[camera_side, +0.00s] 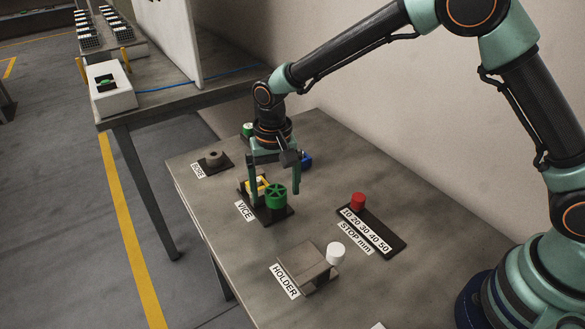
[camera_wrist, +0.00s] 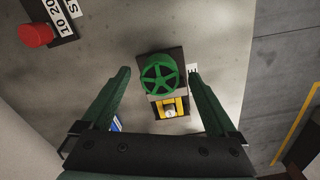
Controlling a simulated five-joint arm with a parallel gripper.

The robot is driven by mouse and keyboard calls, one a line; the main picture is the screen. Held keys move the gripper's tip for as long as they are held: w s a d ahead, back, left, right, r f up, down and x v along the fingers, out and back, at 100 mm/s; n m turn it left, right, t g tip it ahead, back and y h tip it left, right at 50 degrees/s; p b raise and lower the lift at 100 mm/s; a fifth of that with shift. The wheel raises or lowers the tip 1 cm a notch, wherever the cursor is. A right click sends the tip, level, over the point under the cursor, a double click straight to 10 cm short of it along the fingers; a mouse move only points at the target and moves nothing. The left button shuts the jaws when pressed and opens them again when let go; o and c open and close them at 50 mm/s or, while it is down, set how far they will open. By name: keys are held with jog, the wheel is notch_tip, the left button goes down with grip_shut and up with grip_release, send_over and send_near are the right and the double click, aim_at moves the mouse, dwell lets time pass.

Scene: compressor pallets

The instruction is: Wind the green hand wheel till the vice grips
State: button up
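The green hand wheel (camera_side: 276,195) sits on the front end of the vice (camera_side: 268,214), which has a dark base and yellow jaws. In the wrist view the spoked wheel (camera_wrist: 161,78) lies ahead between my fingers, with the yellow jaws (camera_wrist: 171,108) nearer to me. A small pale piece (camera_wrist: 170,113) shows between the jaws; whether they touch it I cannot tell. My gripper (camera_side: 275,188) is over the vice, pointing down. Its fingers (camera_wrist: 158,80) are wide apart, one on each side of the wheel, with gaps and nothing held.
The holder (camera_side: 304,268) with a white knob (camera_side: 336,253) stands in front. The stop scale (camera_side: 372,231) with a red knob (camera_side: 358,201) is to the right. A round grey piece (camera_side: 214,159) sits on a dark plate at left. A blue object (camera_side: 305,160) is behind my gripper.

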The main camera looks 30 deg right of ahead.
dwell(0.3)
jog(key=shift+f+n, duration=0.1)
jog(key=shift+n, duration=1.8)
jog(key=shift+n, duration=1.8)
jog(key=shift+n, duration=1.8)
